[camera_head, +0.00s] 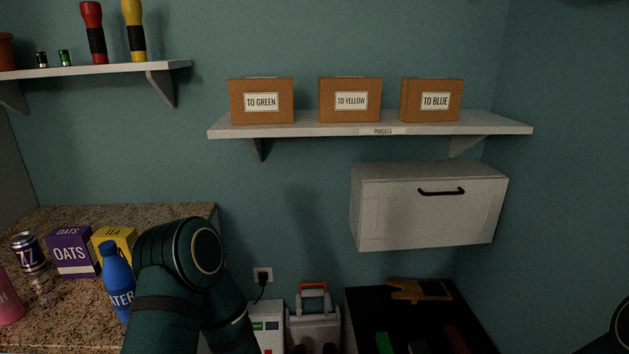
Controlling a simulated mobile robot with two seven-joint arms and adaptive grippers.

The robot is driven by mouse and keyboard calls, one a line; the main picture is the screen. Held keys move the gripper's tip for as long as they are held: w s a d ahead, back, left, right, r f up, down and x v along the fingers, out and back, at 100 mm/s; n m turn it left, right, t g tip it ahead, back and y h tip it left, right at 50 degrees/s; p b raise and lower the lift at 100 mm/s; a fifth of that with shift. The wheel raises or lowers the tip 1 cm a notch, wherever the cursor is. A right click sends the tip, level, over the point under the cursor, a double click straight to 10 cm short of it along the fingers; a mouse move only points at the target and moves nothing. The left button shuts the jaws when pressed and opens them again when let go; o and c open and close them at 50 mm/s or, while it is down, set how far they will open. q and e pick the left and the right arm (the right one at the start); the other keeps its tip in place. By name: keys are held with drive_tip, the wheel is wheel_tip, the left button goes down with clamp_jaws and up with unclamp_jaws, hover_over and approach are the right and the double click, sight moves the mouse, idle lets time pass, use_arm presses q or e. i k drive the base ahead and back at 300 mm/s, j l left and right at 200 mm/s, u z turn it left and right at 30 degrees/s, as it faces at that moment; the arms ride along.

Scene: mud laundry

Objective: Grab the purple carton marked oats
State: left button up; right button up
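The purple carton marked OATS (73,252) stands upright on the speckled granite counter at the lower left. The yellow TEA carton (114,239) is just to its right, and the blue WATER bottle (118,281) stands in front of the gap between them. My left arm comes up at the lower middle-left, to the right of the bottle and cartons. Neither gripper shows in the head view. A dark part at the lower right edge looks like my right arm.
A dark can (28,252), a clear glass item (42,289) and a pink container (8,301) crowd the counter (170,213) left of and before the carton. A shelf (310,129) with boxes and a white cabinet (428,206) are on the wall.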

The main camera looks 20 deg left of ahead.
sight(73, 252)
drive_tip(key=i+l+u, duration=0.2)
drive_tip(key=l+u, duration=0.25)
drive_tip(key=i+l+u, duration=0.15)
drive_tip(key=l+u, duration=0.25)
drive_tip(key=j, duration=0.1)
